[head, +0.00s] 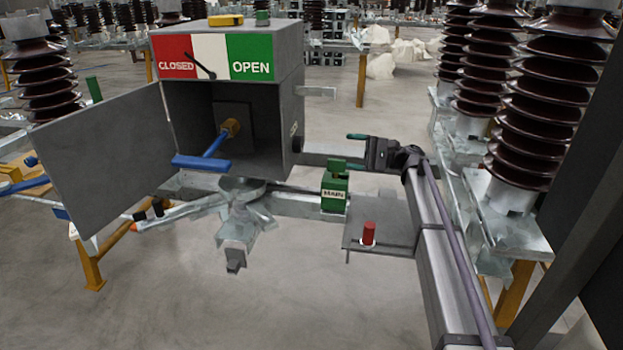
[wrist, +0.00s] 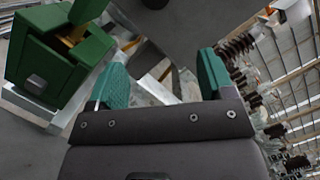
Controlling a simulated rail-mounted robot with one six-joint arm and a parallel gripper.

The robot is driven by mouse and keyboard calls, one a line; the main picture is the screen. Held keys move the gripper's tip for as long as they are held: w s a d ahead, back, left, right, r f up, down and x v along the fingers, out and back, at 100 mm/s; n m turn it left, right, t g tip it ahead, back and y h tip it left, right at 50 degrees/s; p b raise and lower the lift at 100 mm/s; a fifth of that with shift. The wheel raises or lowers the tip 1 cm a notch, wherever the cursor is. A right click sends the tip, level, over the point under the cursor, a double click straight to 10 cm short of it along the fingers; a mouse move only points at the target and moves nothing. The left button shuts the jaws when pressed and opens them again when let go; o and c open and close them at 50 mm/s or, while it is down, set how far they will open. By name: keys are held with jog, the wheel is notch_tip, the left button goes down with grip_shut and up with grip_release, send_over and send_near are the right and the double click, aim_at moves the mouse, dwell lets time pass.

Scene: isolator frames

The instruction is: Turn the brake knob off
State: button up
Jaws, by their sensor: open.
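No part carries a brake label I can read, so I cannot tell for sure which one is the brake knob. A red upright knob (head: 369,232) with a pale base stands on a grey plate (head: 398,215) right of the centre in the head view. A green box marked MAIN (head: 334,193) with a green top piece (head: 338,164) stands left of it. My gripper (head: 362,151) is above and right of the green box, apart from it. In the wrist view its green fingers (wrist: 163,76) are spread and empty, with the green box (wrist: 45,65) at the left.
The grey cabinet (head: 287,125) has its door (head: 110,160) open and a blue handle (head: 203,160) inside. Its top sign (head: 210,58) reads CLOSED and OPEN, with the pointer at the CLOSED side. Brown insulators (head: 545,110) stand at the right.

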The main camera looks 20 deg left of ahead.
aim_at(298, 145)
jog(key=s+a+r+n+g+p, duration=0.1)
jog(key=s+a, duration=0.4)
jog(key=a, duration=0.6)
jog(key=shift+s+a+r+n+g+p, duration=0.25)
jog(key=shift+s+r+n+g+p, duration=0.1)
jog(key=shift+r+g+p, duration=0.5)
jog(key=c, duration=0.9)
jog(key=shift+r+n, duration=0.1)
jog(key=shift+n, duration=0.15)
